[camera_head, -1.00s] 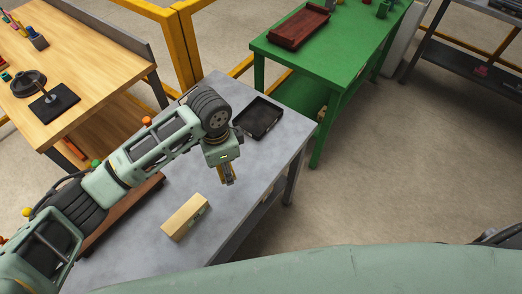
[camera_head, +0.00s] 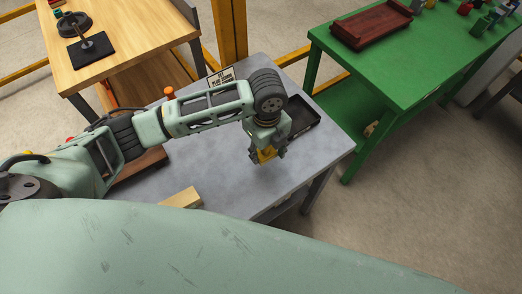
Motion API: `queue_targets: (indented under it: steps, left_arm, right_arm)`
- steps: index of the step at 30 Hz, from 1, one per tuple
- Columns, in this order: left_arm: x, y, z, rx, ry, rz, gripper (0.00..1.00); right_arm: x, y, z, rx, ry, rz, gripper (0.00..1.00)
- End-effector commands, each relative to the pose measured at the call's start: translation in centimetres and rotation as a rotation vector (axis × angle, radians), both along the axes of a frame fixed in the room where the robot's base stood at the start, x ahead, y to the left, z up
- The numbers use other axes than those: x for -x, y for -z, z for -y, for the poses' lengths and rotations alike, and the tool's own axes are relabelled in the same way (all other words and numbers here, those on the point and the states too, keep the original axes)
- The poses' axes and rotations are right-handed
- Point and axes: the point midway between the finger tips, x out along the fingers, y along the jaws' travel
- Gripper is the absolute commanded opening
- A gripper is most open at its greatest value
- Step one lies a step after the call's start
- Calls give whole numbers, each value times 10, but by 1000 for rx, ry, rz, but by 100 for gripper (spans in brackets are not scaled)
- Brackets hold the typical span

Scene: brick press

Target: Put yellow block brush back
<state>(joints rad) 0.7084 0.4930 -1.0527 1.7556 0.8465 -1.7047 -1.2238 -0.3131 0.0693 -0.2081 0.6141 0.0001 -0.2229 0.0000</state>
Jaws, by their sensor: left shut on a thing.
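My left gripper (camera_head: 266,157) points down above the grey table, shut on a small yellow thing, which looks like the yellow block brush (camera_head: 266,154). The fingers hide much of it, and its bristles cannot be made out. It is near the front left of a black tray (camera_head: 306,119) on the table, which my arm partly covers. A pale yellow wooden block (camera_head: 182,198) lies on the table to the lower left, its near part hidden by my own body. My right gripper is not in view.
The grey table (camera_head: 216,160) has bare room around the gripper. A small sign (camera_head: 221,77) stands at its back edge, and a brown tray lies partly behind my arm. A green table (camera_head: 395,66) with a red-brown tray (camera_head: 370,26) stands right; a wooden bench (camera_head: 128,40) stands back left.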

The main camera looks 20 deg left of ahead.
Motion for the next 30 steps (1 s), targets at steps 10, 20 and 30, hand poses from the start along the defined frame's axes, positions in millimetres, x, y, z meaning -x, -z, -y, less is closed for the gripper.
queue_targets:
  steps: [10, 20, 30]
  left_arm:
    - [-11, 27, -21, 0, -1, -4, 25]
    - [-12, 55, -20, 2, 0, 2, 25]
    - [-12, 58, -20, 1, 0, 2, 52]
  right_arm:
    - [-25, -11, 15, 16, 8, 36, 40]
    - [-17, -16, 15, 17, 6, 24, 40]
    - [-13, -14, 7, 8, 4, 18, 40]
